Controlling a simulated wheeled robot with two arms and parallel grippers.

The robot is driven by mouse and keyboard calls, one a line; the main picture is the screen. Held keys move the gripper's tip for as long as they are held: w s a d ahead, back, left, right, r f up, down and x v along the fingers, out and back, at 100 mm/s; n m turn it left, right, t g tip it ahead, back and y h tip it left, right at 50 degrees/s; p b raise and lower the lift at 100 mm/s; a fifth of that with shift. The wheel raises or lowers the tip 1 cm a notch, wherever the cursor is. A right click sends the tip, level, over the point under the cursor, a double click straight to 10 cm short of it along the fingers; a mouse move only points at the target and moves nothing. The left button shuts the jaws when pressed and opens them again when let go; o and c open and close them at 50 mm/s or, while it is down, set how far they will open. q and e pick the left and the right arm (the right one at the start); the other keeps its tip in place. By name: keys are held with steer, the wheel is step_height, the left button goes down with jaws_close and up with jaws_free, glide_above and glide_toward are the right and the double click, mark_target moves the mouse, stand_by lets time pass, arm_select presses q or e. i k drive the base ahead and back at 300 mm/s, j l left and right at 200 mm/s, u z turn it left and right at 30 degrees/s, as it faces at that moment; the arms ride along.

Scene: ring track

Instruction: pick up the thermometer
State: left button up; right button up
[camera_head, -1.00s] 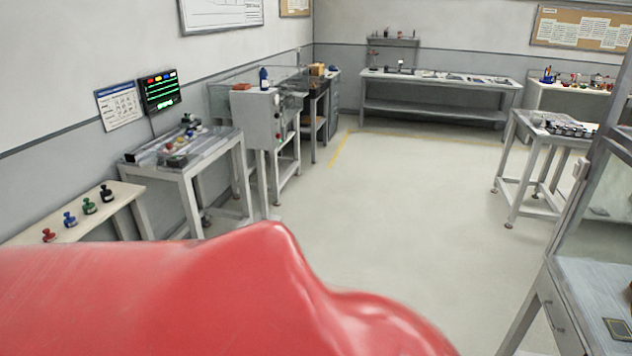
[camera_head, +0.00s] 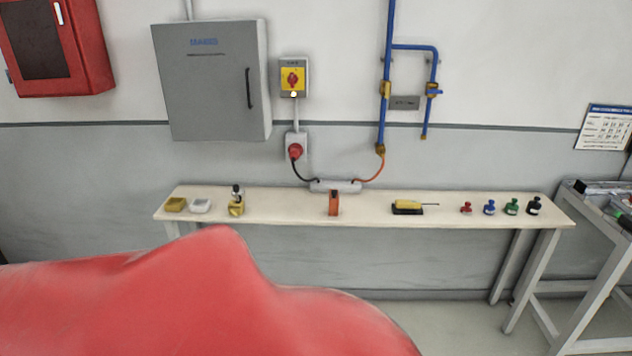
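A yellow device with a thin dark probe pointing right (camera_head: 408,205) lies on a black base on the narrow bench against the wall. It looks like the thermometer, but it is too small to be sure. An orange upright block (camera_head: 333,203) stands to its left, below a grey wall-side bar. Neither of my grippers is in view. A large red smooth surface, likely part of my own body, fills the lower left and hides what lies behind it.
The pale bench (camera_head: 275,208) also holds a yellow block (camera_head: 175,204), a white block (camera_head: 200,205), a small bottle (camera_head: 236,203) and several coloured knobbed pieces at the right. A grey table (camera_head: 600,215) stands at the right edge. Some floor shows below the bench.

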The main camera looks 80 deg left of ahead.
mark_target(402, 203)
steer(key=u, duration=1.85)
